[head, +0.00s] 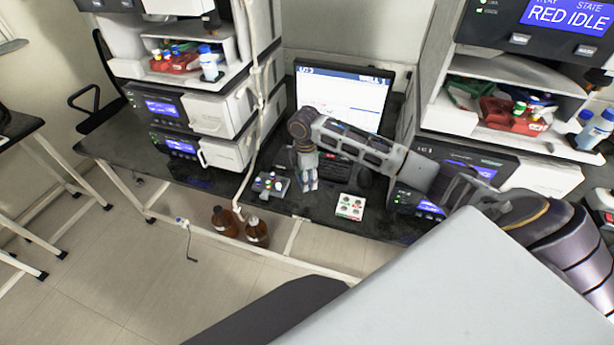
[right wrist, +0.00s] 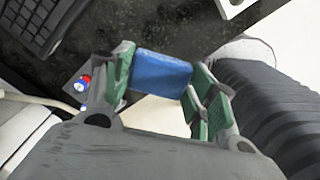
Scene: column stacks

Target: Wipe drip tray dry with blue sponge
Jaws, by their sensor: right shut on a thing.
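My right gripper (head: 308,183) reaches in from the right in the head view and hangs over the dark bench in front of the laptop. In the right wrist view its green-padded fingers (right wrist: 163,90) are shut on a blue sponge (right wrist: 160,73), one finger at each end. The sponge is held above the bench's front edge, with pale floor showing below it. I cannot pick out a drip tray with certainty in either view. My left gripper is not in view.
A rack with coloured caps (head: 270,184) stands left of the right gripper, a white holder with round wells (head: 350,206) to its right. A laptop (head: 343,95) is behind. Instrument stacks (head: 215,112) flank the bench. Brown bottles (head: 225,221) stand below the front edge.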

